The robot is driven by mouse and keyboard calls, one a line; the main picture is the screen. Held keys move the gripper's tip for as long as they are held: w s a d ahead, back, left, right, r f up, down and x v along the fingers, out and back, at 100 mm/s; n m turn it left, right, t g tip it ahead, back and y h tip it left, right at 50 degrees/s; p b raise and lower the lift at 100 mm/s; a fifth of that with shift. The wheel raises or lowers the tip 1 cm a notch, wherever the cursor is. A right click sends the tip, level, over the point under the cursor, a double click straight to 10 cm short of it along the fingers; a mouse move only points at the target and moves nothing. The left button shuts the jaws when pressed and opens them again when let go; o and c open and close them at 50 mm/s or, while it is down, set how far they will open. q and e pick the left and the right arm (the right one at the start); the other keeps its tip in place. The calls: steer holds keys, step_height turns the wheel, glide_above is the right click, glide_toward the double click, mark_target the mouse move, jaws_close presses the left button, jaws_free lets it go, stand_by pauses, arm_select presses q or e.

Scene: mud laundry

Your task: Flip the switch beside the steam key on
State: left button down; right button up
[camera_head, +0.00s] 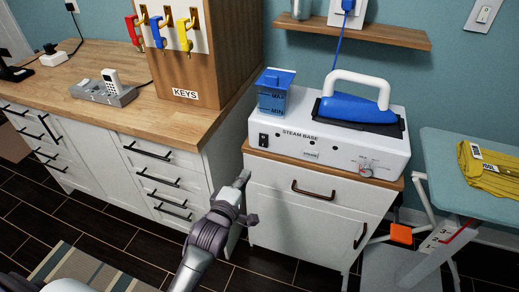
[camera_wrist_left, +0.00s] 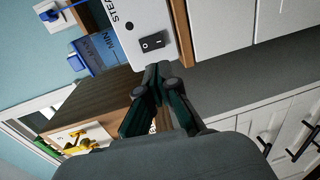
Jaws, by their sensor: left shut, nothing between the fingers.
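The white steam base (camera_head: 385,152) stands on a cabinet, with a blue iron (camera_head: 352,108) and a blue water tank (camera_head: 276,92) on top. A black rocker switch (camera_head: 263,140) is at the left end of its front, beside the STEAM BASE lettering. It also shows in the left wrist view (camera_wrist_left: 152,42), just beyond my fingertips in the picture. My left gripper (camera_head: 243,178) is shut and empty, below the switch near the cabinet's top left edge. It shows in the left wrist view (camera_wrist_left: 157,70) too. I cannot tell the switch's position. My right gripper is out of view.
A key box (camera_head: 215,60) with red, blue and yellow keys stands on the wooden counter (camera_head: 130,125) to the left. An ironing board (camera_head: 470,195) with yellow cloth stands at right. A shelf (camera_head: 385,35) hangs above.

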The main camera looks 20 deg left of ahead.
mark_target(263, 146)
arm_select(q)
steer(key=w, duration=0.4)
steer(key=w+f, duration=0.1)
steer(key=w, duration=0.9)
steer(key=shift+d+f, duration=0.2)
steer(key=shift+f, duration=0.2)
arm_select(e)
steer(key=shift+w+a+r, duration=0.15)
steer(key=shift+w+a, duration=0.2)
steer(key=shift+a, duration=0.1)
arm_select(q)
steer(key=shift+s, duration=0.1)
